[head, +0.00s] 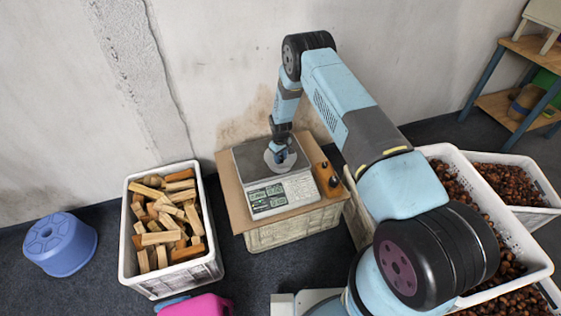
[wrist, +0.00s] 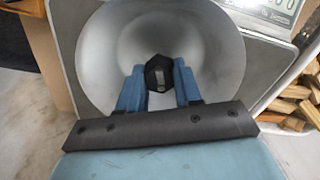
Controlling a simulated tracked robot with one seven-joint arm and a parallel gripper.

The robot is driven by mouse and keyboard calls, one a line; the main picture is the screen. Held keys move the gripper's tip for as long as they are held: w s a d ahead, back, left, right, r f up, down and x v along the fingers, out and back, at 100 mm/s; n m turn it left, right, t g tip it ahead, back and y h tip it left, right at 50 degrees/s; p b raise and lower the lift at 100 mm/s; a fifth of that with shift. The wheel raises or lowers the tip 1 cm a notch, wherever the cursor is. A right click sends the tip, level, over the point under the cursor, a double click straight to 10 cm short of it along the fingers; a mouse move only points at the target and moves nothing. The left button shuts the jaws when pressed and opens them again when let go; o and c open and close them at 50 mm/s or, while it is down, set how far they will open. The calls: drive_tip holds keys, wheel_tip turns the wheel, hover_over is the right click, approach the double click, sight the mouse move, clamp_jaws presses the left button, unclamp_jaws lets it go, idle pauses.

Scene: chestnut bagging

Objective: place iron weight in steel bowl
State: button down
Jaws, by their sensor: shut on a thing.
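The steel bowl (wrist: 105,50) sits on the plate of the weighing scale (head: 272,194); it also shows in the head view (head: 289,166) as a pale disc. My gripper (head: 279,155) is over the bowl. In the wrist view my gripper (wrist: 159,82) has its two blue fingers shut on a dark iron weight (wrist: 159,70), with the bowl's inner surface behind it. I cannot tell whether the weight touches the bowl. The weight is hidden by the gripper in the head view.
Two dark weights (head: 334,181) stand on a wooden block right of the scale. A white crate of wood pieces (head: 132,255) stands left, beside a blue stool (head: 60,243). White crates of chestnuts (head: 540,262) stand right. A wall is close behind.

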drive_tip(key=shift+f, duration=1.25)
drive_tip(key=c, duration=0.8)
unclamp_jaws()
drive_tip(key=shift+f, duration=0.1)
